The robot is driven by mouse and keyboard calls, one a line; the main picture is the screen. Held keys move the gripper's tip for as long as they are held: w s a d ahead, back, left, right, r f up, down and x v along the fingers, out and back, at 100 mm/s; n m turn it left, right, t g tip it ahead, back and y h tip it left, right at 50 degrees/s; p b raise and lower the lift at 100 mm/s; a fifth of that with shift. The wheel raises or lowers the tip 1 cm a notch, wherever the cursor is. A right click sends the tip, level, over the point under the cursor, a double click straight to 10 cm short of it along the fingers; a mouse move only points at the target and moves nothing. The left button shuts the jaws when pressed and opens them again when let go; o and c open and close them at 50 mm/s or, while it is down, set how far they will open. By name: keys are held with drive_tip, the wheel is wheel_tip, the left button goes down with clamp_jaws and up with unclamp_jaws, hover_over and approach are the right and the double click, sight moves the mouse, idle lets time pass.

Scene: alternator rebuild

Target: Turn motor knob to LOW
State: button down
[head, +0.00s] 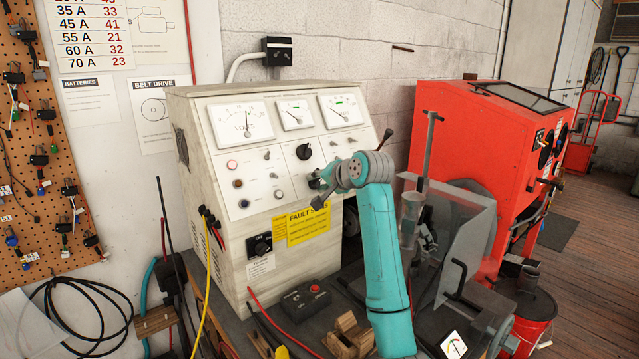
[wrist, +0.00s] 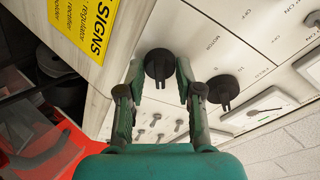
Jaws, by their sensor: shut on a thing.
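The motor knob (wrist: 158,65) is a round black knob with a ridged grip on the pale panel, between the two fingers in the wrist view. The word MOTOR is printed upside down on the panel beside it; I cannot tell for sure which mark the knob points to. My gripper (wrist: 158,88) is shut on this knob, one finger on each side.
A second black knob (wrist: 222,90) sits close beside the right finger; it also shows in the head view (head: 304,151). Several toggle switches and three meters (head: 297,115) are nearby. A yellow sign (head: 308,226) is below. A red cabinet (head: 480,150) stands to the right.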

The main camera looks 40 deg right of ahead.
drive_tip(key=c, duration=0.8)
unclamp_jaws()
drive_tip(key=shift+s, duration=0.1)
drive_tip(key=v, duration=1.1)
drive_tip(key=shift+s+r, duration=0.15)
drive_tip(key=shift+s, duration=0.15)
